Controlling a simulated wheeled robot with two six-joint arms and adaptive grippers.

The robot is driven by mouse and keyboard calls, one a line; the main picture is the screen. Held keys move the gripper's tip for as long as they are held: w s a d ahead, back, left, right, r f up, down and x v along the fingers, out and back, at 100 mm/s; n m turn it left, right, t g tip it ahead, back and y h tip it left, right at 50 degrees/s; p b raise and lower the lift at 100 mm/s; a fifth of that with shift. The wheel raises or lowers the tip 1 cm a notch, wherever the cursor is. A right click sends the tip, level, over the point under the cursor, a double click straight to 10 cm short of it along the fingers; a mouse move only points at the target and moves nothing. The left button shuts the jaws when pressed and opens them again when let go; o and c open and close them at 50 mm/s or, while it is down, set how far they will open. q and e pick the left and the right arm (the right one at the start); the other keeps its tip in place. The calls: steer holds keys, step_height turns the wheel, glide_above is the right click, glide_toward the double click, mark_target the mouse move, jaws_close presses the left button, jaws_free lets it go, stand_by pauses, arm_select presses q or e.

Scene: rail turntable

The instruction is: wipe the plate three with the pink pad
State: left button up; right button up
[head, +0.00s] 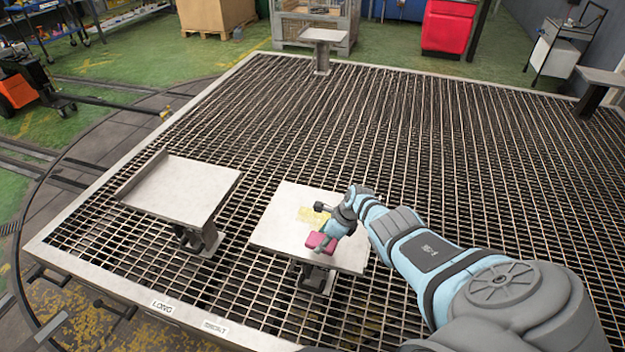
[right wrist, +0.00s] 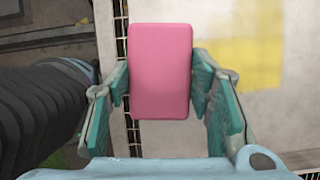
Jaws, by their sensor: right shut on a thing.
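My right gripper (head: 330,230) is shut on the pink pad (head: 319,241). In the right wrist view the pad (right wrist: 161,70) sits upright in the picture between the teal fingers. A pale square plate (head: 277,222) on a short stand lies under the gripper. A yellow smear (head: 309,215) marks its surface, just behind the pad; in the right wrist view the smear (right wrist: 240,45) is right of the pad. I cannot tell whether the pad touches the plate. I see no number on the plate. My left gripper is not in view.
A second pale plate (head: 180,188) with a raised edge stands to the left. A small stand (head: 322,36) is at the back, and another (head: 600,78) at the far right. Labels (head: 163,307) sit on the front rim. The grating (head: 430,140) between is clear.

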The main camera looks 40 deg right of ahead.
steer(key=shift+r+p, duration=1.85)
steer(key=shift+r, duration=0.45)
steer(key=shift+f, duration=0.1)
